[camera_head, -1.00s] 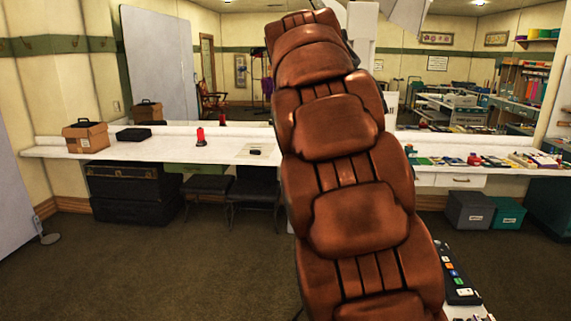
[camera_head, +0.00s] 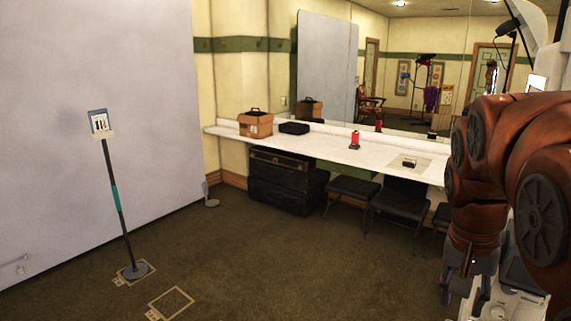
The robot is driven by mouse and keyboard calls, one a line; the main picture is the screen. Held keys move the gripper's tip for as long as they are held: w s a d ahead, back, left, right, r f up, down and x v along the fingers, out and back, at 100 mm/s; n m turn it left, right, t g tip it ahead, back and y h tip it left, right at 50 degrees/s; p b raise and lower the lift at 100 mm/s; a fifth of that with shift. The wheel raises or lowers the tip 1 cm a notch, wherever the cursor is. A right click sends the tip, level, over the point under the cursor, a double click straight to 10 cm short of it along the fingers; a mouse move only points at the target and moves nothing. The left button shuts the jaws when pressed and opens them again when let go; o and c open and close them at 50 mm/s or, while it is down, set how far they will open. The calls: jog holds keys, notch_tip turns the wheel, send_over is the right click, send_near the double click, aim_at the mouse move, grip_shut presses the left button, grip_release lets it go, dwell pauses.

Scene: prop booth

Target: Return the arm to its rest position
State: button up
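My brown arm (camera_head: 485,150) fills the right edge of the view. It bends over at the top, and its lower part hangs straight down. My grey gripper (camera_head: 468,285) is at the lower end of the arm and points down beside my own base. It is small and partly merged with the parts behind it, so its fingers are hard to make out. I see no object held in it. The rest of the arm runs out of view on the right.
A white counter (camera_head: 340,152) along the mirror wall holds a brown box (camera_head: 255,124), a black case (camera_head: 294,128) and a red object (camera_head: 354,141). Black trunks (camera_head: 285,182) and chairs (camera_head: 400,203) stand below. A sign stand (camera_head: 117,200) is at left. The middle floor is clear.

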jog(key=s+a+f+n+g+y, duration=0.1)
jog(key=s+a+f+n+g, duration=0.1)
jog(key=s+a+f+n, duration=0.5)
jog(key=s+a+f, duration=0.4)
jog(key=s+f, duration=0.3)
jog(key=s, duration=0.3)
jog(key=shift+a+f+n+y, duration=0.15)
jog(key=shift+f+n+y, duration=0.15)
jog(key=shift+y, duration=0.1)
